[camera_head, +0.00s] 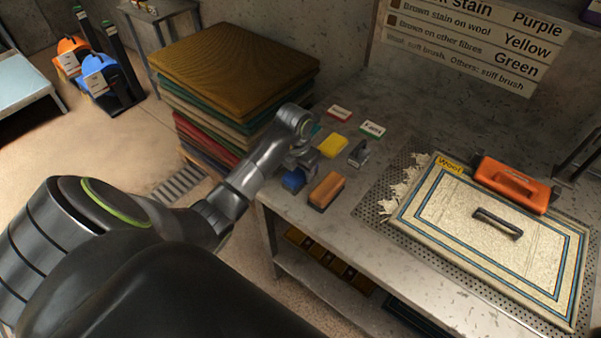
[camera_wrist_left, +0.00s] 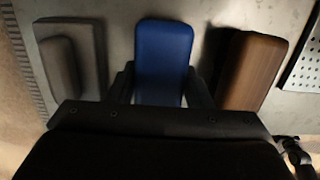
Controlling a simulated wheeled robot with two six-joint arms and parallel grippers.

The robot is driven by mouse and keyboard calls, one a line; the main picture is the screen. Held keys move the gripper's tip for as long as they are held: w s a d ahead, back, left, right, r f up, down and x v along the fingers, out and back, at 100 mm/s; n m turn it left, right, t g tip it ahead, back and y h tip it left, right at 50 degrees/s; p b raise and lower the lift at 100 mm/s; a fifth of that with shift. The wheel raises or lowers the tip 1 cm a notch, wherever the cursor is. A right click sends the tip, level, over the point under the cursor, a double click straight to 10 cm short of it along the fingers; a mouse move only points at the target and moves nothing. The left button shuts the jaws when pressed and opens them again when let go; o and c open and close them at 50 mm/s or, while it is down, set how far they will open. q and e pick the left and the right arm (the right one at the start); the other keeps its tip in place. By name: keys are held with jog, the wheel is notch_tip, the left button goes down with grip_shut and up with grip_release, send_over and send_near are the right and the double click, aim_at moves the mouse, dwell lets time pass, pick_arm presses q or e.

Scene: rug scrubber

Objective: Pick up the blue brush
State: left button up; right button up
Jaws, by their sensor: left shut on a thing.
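The blue brush (camera_head: 292,181) is at the left end of the workbench, under my left gripper (camera_head: 296,168). In the left wrist view the blue brush (camera_wrist_left: 163,52) lies between the two dark fingers of my left gripper (camera_wrist_left: 160,86), which are shut on its sides. I cannot tell whether the brush still touches the bench. My right gripper is not in view.
A brown brush (camera_head: 327,190) lies close to the right of the blue one. A yellow block (camera_head: 332,146), small labelled cards and a grey object (camera_head: 359,153) are behind. A rug (camera_head: 480,240) with an orange tool (camera_head: 514,184) lies right; stacked rugs (camera_head: 235,60) stand left.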

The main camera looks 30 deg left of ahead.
pick_arm(q)
notch_tip(320, 180, up, 5)
jog(key=shift+w+r+b, duration=0.1)
jog(key=shift+r+b, duration=0.05)
jog(key=shift+b, duration=0.65)
notch_tip(320, 180, up, 4)
jog(key=shift+f+p, duration=0.2)
jog(key=shift+p, duration=0.55)
jog(key=shift+r+p, duration=0.6)
